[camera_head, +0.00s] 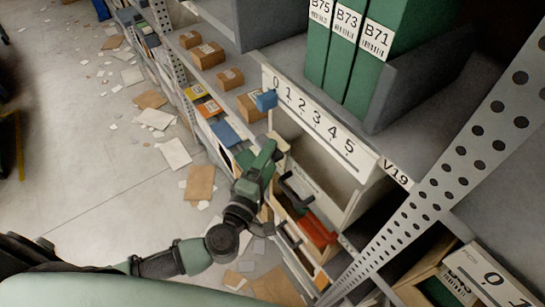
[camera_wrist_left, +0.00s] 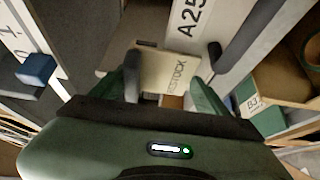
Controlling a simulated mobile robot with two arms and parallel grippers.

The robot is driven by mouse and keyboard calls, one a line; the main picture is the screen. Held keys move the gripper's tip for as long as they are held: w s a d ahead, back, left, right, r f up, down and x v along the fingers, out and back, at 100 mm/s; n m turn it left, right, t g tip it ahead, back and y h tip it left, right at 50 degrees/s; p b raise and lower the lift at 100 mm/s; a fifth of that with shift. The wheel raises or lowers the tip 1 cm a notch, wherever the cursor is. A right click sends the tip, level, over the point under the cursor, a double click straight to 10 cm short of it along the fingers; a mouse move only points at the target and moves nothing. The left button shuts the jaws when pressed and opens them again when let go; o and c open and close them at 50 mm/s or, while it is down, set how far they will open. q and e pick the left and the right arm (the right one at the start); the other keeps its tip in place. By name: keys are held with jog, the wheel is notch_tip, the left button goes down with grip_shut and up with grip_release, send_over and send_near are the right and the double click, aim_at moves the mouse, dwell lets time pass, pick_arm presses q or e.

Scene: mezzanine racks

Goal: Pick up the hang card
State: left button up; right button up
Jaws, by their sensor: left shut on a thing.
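The hang card (camera_wrist_left: 168,72) is a tan card with dark lettering that reads "STOCK" in part. In the left wrist view it sits between the two fingers of my left gripper (camera_wrist_left: 174,82), which is shut on it.
A numbered strip (camera_head: 318,127) with a blue slider (camera_head: 266,101) at 0 is just above the gripper. A drawer front with a black handle (camera_head: 297,190) is close to its right. Green binders (camera_head: 343,55) stand on the shelf above. Papers and cardboard (camera_head: 200,183) litter the floor.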

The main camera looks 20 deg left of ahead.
pick_arm(q)
jog(key=s+a+b, duration=0.2)
jog(key=s+b, duration=0.1)
jog(key=s, duration=1.2)
jog(key=w+a+r+n+y, duration=0.1)
jog(key=w+a+r+y, duration=0.1)
jog(key=r, duration=0.3)
jog(key=shift+w+a, duration=0.5)
jog(key=shift+w, duration=0.25)
jog(key=shift+s+a+r, duration=0.1)
